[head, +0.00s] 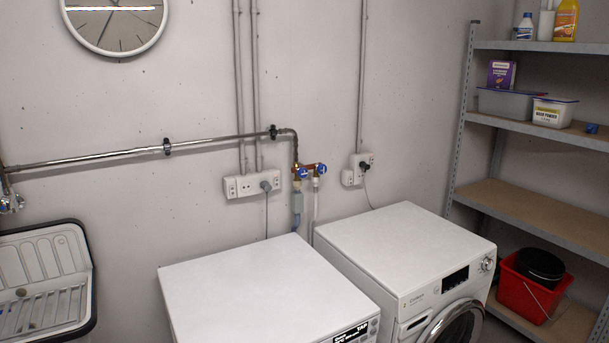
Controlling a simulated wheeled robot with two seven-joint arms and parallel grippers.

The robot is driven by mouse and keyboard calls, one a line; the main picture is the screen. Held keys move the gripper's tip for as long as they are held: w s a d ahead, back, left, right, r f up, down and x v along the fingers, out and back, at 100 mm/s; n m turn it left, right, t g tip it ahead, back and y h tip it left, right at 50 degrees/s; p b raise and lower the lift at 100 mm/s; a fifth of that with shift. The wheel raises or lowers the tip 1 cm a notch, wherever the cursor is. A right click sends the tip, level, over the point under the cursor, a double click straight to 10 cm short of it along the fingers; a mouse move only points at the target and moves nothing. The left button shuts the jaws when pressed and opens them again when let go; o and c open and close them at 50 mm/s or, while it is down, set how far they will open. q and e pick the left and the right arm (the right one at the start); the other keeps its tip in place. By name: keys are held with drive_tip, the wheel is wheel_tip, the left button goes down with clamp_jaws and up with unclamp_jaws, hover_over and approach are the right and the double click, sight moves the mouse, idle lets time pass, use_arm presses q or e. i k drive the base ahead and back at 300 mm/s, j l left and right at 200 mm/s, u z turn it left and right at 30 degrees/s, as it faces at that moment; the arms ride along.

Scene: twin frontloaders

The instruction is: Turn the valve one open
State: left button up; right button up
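Two small valves with blue round handles sit on the wall piping behind the washing machines. The left valve (302,172) is at the foot of the pipe's downward bend. The right valve (321,169) is at the end of a short reddish-brown branch. No label shows which is valve one. The handles are too small to tell whether either is open. A hose with a grey-green box (297,202) hangs below the left valve, and a pale hose (316,205) below the right one. Neither of my grippers is in view.
Two white front-loaders, left (265,290) and right (395,245), stand below the valves. Wall sockets (243,186) are left of the valves, others (351,177) right. A sink (42,280) is at left, a metal shelf (540,205) with a red bucket (528,294) at right.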

sight(303, 173)
drive_tip(key=i+l, duration=0.45)
drive_tip(key=l, duration=0.15)
drive_tip(key=i+l, duration=0.45)
drive_tip(key=l, duration=0.15)
